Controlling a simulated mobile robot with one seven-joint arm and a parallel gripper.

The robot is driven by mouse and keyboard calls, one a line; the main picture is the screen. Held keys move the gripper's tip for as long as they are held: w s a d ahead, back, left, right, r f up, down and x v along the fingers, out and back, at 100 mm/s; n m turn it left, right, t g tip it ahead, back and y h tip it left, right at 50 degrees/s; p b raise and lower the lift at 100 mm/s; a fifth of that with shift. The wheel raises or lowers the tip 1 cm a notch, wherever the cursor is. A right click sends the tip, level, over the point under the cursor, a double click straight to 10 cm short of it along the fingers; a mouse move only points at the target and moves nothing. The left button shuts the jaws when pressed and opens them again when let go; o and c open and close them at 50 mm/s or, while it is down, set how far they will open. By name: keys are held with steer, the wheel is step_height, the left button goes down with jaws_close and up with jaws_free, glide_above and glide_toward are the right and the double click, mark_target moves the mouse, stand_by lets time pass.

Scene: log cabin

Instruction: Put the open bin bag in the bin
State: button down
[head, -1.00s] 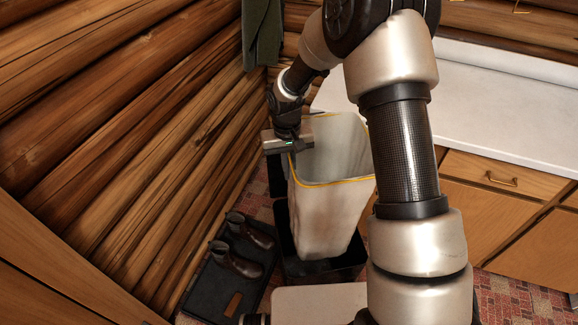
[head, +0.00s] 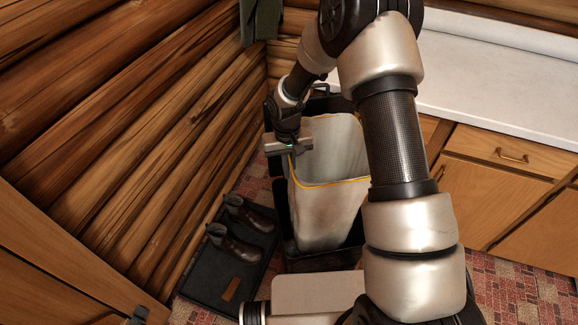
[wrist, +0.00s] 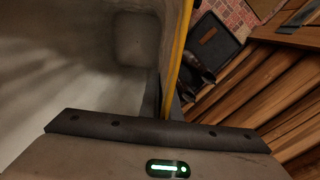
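The open bin bag (head: 325,213) is pale with a yellow rim and hangs mouth up in the head view. My gripper (head: 291,148) is shut on the left part of its rim. The wrist view looks down into the bag (wrist: 60,70), with the yellow edge running to my gripper (wrist: 165,118). The black bin (head: 325,260) stands on the floor around the bag's lower part, with its dark lid (head: 322,103) raised behind. The bag's upper part and rim stand above the bin's front edge. My arm hides the right side of the bag and bin.
A log wall (head: 150,140) closes the left side. Wooden cabinets (head: 490,185) with a white counter (head: 480,100) stand to the right.

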step_height(320, 180, down, 31)
steer(key=b, duration=1.8)
steer(key=shift+r+b, duration=0.15)
steer(key=shift+b, duration=0.25)
steer(key=c, duration=1.9)
jaws_free()
steer(key=r+p, duration=0.1)
steer(key=r, duration=0.4)
steer(key=r+p, duration=0.2)
steer(key=r, duration=0.4)
steer(key=r+p, duration=0.1)
steer(key=r, duration=0.5)
steer(key=shift+a+r+p, duration=0.25)
steer(key=shift+a+p, duration=0.05)
